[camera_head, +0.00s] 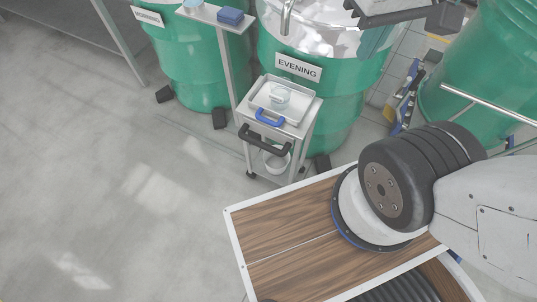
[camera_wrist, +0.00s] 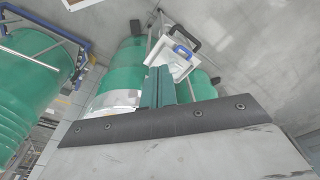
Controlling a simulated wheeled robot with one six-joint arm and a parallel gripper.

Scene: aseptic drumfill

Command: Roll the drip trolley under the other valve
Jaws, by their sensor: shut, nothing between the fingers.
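The drip trolley (camera_head: 301,130) is a small grey metal cart on the floor in front of the green drum labelled EVENING (camera_head: 330,105). It has a black bar handle (camera_head: 264,142) on its near side, and a tray with a blue handle (camera_head: 270,117) and a clear vessel on top. A white bucket (camera_head: 277,162) stands lower down. A metal spout, perhaps a valve (camera_head: 287,16), hangs over the EVENING drum.
Another green drum (camera_head: 195,65) with a sign stands to the left, beyond a post and a shelf holding a blue box (camera_head: 230,16). A third green drum (camera_head: 500,60) is at the right, behind a metal rail. The grey floor (camera_head: 120,190) at left is clear.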

